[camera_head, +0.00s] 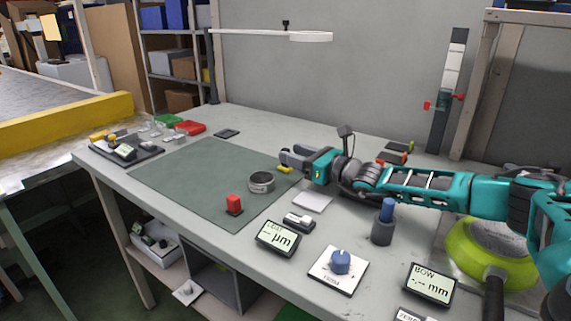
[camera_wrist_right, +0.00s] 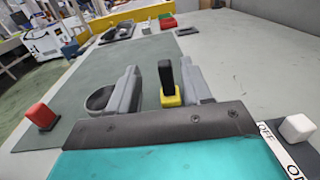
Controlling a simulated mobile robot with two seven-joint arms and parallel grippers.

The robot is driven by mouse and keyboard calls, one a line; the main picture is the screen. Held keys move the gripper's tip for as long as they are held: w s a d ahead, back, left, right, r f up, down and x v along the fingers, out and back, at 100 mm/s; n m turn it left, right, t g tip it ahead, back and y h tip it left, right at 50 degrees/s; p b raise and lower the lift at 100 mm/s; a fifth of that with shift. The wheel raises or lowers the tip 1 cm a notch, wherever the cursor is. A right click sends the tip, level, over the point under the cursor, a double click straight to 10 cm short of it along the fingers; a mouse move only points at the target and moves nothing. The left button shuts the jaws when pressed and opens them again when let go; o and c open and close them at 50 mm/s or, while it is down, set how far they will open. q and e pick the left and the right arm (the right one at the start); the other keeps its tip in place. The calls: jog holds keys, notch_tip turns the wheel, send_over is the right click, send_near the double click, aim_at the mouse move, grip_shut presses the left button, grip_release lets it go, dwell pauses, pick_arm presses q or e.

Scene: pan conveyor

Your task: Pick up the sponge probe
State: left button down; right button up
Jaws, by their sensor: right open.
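The likely sponge probe, a small yellow block with an upright black handle (camera_wrist_right: 168,84), stands on the green mat in the right wrist view. In the head view its yellow part (camera_head: 284,169) shows beside my right gripper (camera_head: 291,158). My right gripper is open, low over the mat's right edge. In the wrist view the probe stands between its two grey fingers (camera_wrist_right: 163,88), nearer the right finger. I cannot tell whether a finger touches it. My left gripper is not in view.
A round metal ring (camera_head: 261,182) sits close to the fingers; the left finger partly covers it in the wrist view. The mat's left part (camera_head: 180,178) is clear.

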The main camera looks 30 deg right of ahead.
aim_at(289, 151)
jog(key=shift+d+b+x, duration=0.15)
jog(key=shift+b+x, duration=0.05)
jog(key=shift+x, duration=1.25)
jog(key=shift+d+b+x, duration=0.1)
jog(key=shift+b+x, duration=0.1)
jog(key=shift+x, duration=1.2)
jog(key=shift+c, duration=0.2)
grip_shut()
